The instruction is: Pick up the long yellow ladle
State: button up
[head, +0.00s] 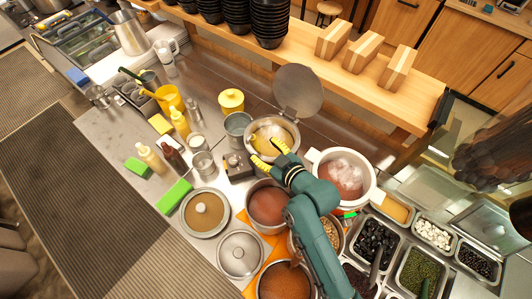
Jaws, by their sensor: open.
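I cannot clearly make out a long yellow ladle. A yellow patch (262,141) shows inside the open steel pot (294,133), and I cannot tell whether it is part of the ladle or the pot's contents. My gripper (268,154) has yellow fingertips, spread apart at the near rim of that pot. Nothing shows between them. The fingers and the pot wall hide part of the pot's inside. The pot's round lid (299,90) stands raised behind it.
A white pot (371,195) stands right of my gripper, and a reddish-brown pot (268,205) is just in front. A yellow jar (231,101) and a grey cup (238,125) stand behind left. Topping trays (435,234) fill the right. Bare counter (110,140) lies far left.

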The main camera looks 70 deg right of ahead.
aim_at(256, 142)
jog(key=x, duration=0.4)
jog(key=p+x, duration=0.1)
jog(key=x, duration=0.1)
jog(key=shift+w+d+r, duration=0.1)
jog(key=shift+w+r, duration=0.1)
jog(key=shift+r, duration=0.2)
jog(key=shift+w+d+f, duration=0.2)
jog(key=shift+w+f, duration=0.05)
jog(key=shift+w, duration=0.05)
jog(key=shift+c, duration=0.2)
grip_shut()
